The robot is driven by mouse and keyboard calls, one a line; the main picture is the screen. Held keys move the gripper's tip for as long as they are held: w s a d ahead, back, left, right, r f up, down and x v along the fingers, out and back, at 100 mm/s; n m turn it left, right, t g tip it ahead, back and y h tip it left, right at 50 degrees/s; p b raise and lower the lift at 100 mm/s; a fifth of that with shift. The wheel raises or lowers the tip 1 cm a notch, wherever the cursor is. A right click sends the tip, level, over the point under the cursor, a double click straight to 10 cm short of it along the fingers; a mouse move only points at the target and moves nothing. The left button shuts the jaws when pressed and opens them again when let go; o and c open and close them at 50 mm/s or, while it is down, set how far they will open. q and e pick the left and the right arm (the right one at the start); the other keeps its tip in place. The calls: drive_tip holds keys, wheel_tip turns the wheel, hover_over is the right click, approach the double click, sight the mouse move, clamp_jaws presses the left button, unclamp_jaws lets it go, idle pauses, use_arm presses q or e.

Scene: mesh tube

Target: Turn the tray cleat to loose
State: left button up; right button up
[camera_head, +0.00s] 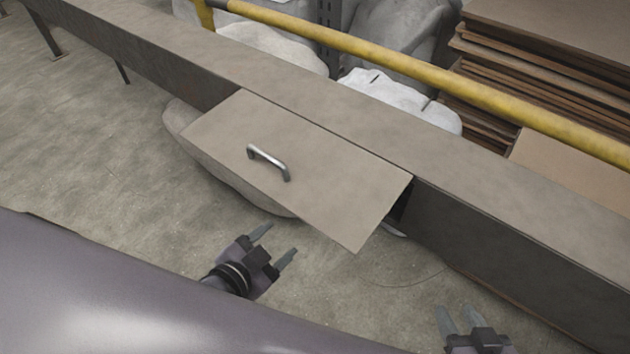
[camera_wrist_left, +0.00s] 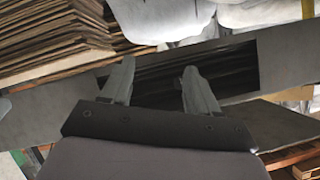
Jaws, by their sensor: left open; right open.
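A long grey-brown tray (camera_head: 545,215) runs across the view from upper left to lower right. A flat panel (camera_head: 330,180) with a metal bar handle (camera_head: 268,162) sticks out from its near side. The left wrist view shows a dark opening (camera_wrist_left: 240,70) in the tray side, with dark strips inside. I cannot make out the cleat in either view. My left gripper (camera_head: 277,243) is open and empty, in front of and below the panel; its fingers (camera_wrist_left: 160,70) point toward the opening. My right gripper (camera_head: 459,310) is open and empty at the lower edge, right of the panel.
A yellow rail (camera_head: 430,70) runs along behind the tray. Stacked brown sheets (camera_head: 540,50) and pale wrapped sacks (camera_head: 395,95) stand beyond it. A rounded sack-like shape (camera_head: 215,180) lies under the panel.

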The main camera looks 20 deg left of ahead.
use_arm(q)
drive_tip(key=w+d+r+m+t+h, duration=0.1)
drive_tip(key=w+r+m+t, duration=0.1)
drive_tip(key=w+m, duration=0.7)
drive_tip(key=w+d+r+m+t+h, duration=0.1)
drive_tip(key=w+r+m+t+h, duration=0.1)
drive_tip(key=w+m, duration=0.7)
drive_tip(key=shift+w+r+m+b, duration=0.3)
drive_tip(key=shift+w+r+m, duration=0.15)
drive_tip(key=shift+m, duration=2.15)
drive_tip(key=c, duration=1)
